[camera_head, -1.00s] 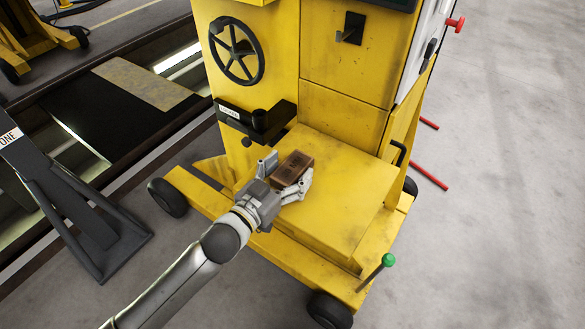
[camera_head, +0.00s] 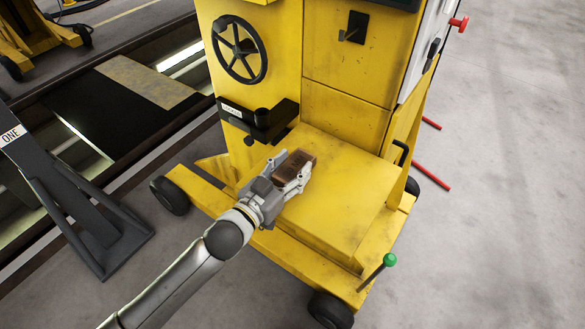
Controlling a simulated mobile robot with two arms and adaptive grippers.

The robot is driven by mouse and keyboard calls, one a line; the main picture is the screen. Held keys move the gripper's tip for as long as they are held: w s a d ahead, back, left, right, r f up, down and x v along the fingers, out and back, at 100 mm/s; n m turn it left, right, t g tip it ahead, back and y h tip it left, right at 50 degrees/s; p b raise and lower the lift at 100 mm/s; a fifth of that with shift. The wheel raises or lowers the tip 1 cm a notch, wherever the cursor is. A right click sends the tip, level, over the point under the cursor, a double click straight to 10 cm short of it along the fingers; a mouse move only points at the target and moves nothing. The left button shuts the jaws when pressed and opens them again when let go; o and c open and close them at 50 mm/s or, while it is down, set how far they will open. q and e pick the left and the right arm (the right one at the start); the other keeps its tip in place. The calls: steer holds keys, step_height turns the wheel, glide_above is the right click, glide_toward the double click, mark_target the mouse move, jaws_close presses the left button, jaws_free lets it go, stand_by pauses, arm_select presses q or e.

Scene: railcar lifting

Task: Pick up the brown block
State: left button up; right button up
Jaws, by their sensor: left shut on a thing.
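The brown block (camera_head: 297,165) is at the left back part of the yellow machine's flat step (camera_head: 335,195). My left gripper (camera_head: 289,170) comes in from the lower left and is shut on the block, with a finger on either side of it. The block's far end and top show between the fingers. I cannot tell whether the block still touches the step. My right gripper is not in view.
The yellow machine's upright body (camera_head: 345,110) stands right behind the block. A black bracket (camera_head: 262,120) juts out close behind the gripper, below a black handwheel (camera_head: 239,50). A green-knobbed lever (camera_head: 389,260) rises at the front right. The step's right side is clear.

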mark_target(290, 170)
arm_select(q)
steer(key=shift+a+r, duration=0.1)
steer(key=shift+r, duration=0.15)
step_height(290, 170, up, 6)
steer(key=shift+s+r, duration=0.1)
steer(key=shift+r, duration=0.05)
steer(key=f+b+v, duration=0.1)
steer(key=b+v, duration=0.1)
steer(key=v, duration=1.7)
steer(key=shift+s+a, duration=0.15)
steer(key=shift+s, duration=0.2)
